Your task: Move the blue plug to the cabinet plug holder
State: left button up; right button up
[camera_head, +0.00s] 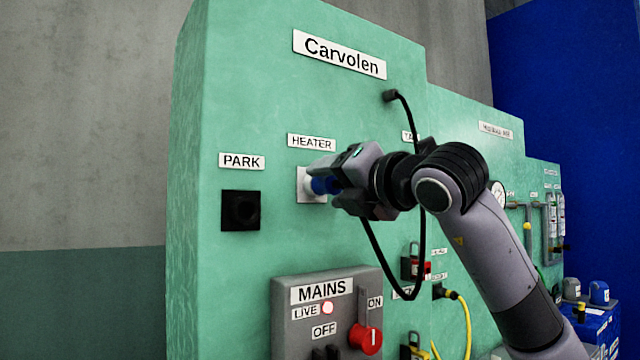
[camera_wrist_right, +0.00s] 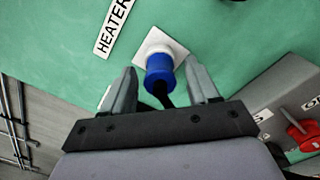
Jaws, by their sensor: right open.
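The blue plug (camera_head: 324,185) sits in the white HEATER socket plate (camera_head: 308,187) on the green cabinet. In the right wrist view the plug (camera_wrist_right: 159,73) stands out from its plate (camera_wrist_right: 172,43), with a black cable behind it. My right gripper (camera_head: 335,185) is open, with one finger on each side of the plug; the wrist view shows gaps between plug and fingers (camera_wrist_right: 163,88). The black PARK holder (camera_head: 240,210) is on the cabinet to the left of the HEATER socket and looks empty. My left gripper is not in view.
A black cable (camera_head: 405,110) hangs from the cabinet's upper part and loops below my right wrist. The grey MAINS box (camera_head: 284,325) with a red switch (camera_head: 366,340) and a lit LIVE lamp (camera_head: 327,308) juts out below. The cabinet front around PARK is clear.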

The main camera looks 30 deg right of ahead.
jog(key=c, duration=1.1)
jog(key=shift+s, duration=0.25)
jog(key=shift+s, duration=0.15)
jog(key=shift+s+b, duration=0.35)
jog(key=shift+s+d, duration=0.1)
jog(key=shift+s+b, duration=0.35)
jog(key=shift+s, duration=0.35)
